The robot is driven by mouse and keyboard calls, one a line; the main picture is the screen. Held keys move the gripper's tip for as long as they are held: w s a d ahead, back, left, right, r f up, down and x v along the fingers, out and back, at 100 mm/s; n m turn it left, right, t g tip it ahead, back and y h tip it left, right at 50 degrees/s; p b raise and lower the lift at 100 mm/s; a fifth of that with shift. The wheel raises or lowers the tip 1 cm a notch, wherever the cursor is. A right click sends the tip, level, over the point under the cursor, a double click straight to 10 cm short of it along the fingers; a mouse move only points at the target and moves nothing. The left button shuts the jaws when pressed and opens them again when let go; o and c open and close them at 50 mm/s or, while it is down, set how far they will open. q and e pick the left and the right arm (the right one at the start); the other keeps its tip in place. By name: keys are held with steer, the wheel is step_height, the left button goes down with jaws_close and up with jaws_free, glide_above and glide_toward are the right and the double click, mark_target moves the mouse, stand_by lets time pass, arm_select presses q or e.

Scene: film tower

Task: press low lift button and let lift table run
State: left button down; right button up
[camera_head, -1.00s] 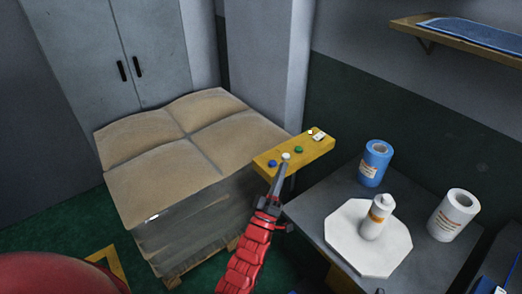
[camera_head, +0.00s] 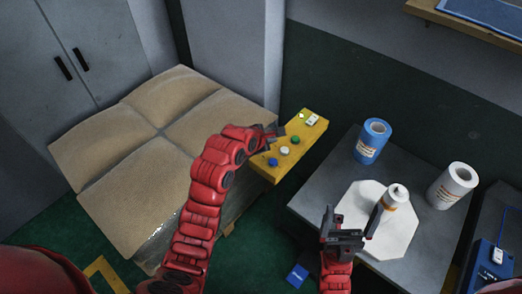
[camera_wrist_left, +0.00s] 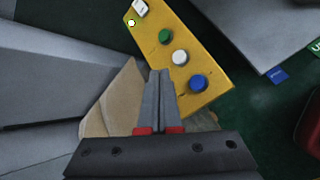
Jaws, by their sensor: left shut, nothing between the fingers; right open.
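A yellow button panel (camera_head: 265,172) carries a blue button (camera_head: 272,161), a white button (camera_head: 285,151) and a green button (camera_head: 296,141) in a row. I cannot tell which is the low one. In the left wrist view they are the blue (camera_wrist_left: 198,83), white (camera_wrist_left: 180,57) and green (camera_wrist_left: 165,36) buttons. My left gripper (camera_head: 280,132) is shut and empty at the panel's left edge; its fingertips (camera_wrist_left: 159,72) appear beside the white button, contact unclear. My right gripper (camera_head: 352,222) is open and empty before the grey table (camera_head: 315,205), possibly the lift table.
The grey table bears a white sheet (camera_head: 405,240), a bottle (camera_head: 395,197), a blue roll (camera_head: 372,141) and a white roll (camera_head: 453,185). Stacked brown sacks (camera_head: 130,190) stand left.

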arm_select(q)
steer(key=shift+s+d, duration=0.15)
steer(key=shift+s, duration=0.1)
steer(key=b, duration=0.4)
glide_above(271, 163)
step_height(271, 163, down, 8)
steer(key=shift+r, duration=0.15)
steer(key=shift+f, duration=0.55)
steer(key=shift+f, duration=0.1)
stand_by(1.5)
steer(key=shift+f, duration=0.3)
